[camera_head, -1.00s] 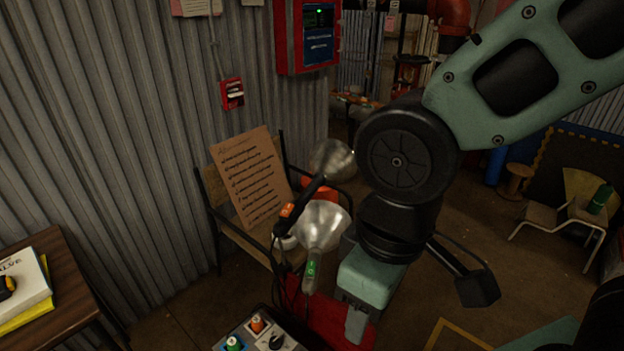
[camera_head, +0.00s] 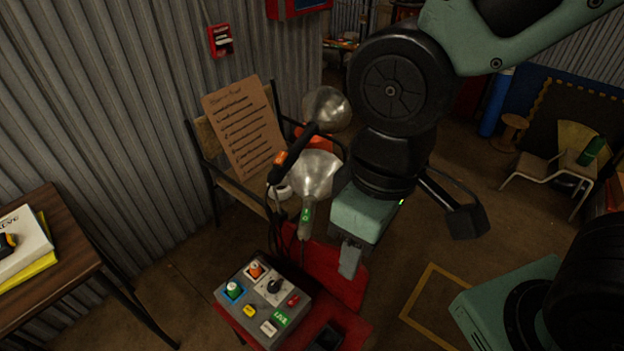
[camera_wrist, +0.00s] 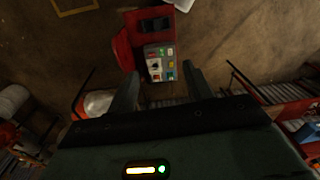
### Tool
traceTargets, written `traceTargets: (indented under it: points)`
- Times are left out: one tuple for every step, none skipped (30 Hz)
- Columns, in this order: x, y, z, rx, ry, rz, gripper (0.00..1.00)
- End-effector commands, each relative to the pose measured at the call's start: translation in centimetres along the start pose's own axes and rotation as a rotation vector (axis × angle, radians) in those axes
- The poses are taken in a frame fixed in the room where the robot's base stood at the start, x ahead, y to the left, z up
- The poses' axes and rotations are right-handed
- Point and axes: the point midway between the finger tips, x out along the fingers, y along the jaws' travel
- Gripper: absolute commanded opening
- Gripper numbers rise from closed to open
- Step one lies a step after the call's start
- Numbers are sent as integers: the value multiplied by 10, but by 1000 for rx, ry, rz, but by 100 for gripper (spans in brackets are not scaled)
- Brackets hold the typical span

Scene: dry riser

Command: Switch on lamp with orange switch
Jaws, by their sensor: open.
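The lamp with the orange switch (camera_head: 281,158) has a black handle and a silver reflector (camera_head: 327,108), tilted up to the right. A second lamp (camera_head: 315,175) with a silver reflector has a grey handle and a green switch (camera_head: 306,215); it is in front of the first. My gripper (camera_head: 349,265) points down to the right of both lamps, apart from the orange switch. In the wrist view my gripper (camera_wrist: 160,72) is open, with nothing between its fingers. A silver reflector (camera_wrist: 98,103) shows beside the left finger there; I cannot tell which lamp's.
A grey control box (camera_head: 262,298) with several coloured buttons and knobs stands on a red surface (camera_head: 335,280) below the lamps. A chair (camera_head: 205,160) holding a cardboard sign (camera_head: 245,130) stands behind. A wooden table (camera_head: 65,250) is at left.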

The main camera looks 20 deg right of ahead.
Motion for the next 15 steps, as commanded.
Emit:
traceTargets:
  points:
    - [0, 0, 0, 1, 0, 0, 36]
    - [-1, 0, -1, 4, 0, -1, 28]
    - [-2, 0, -4, 12, 1, -3, 17]
    - [-4, 0, -6, 21, 1, -5, 8]
    - [-5, 1, -10, 35, 1, -7, 0]
    - [-9, 2, -17, 59, 2, -11, 0]
    - [-11, 3, -23, 81, 3, -14, 0]
    - [-14, 4, -30, 107, 3, -18, 0]
    - [-18, 6, -40, 149, 4, -23, 0]
    - [-22, 8, -50, 183, 5, -26, 0]
    - [-25, 10, -59, 221, 5, -29, 0]
    - [-29, 14, -72, 274, 6, -32, 0]
    - [-31, 18, -82, 316, 7, -33, 0]
    - [-34, 21, -92, 356, 8, -34, 0]
    - [-36, 26, -106, 410, 9, -33, 0]
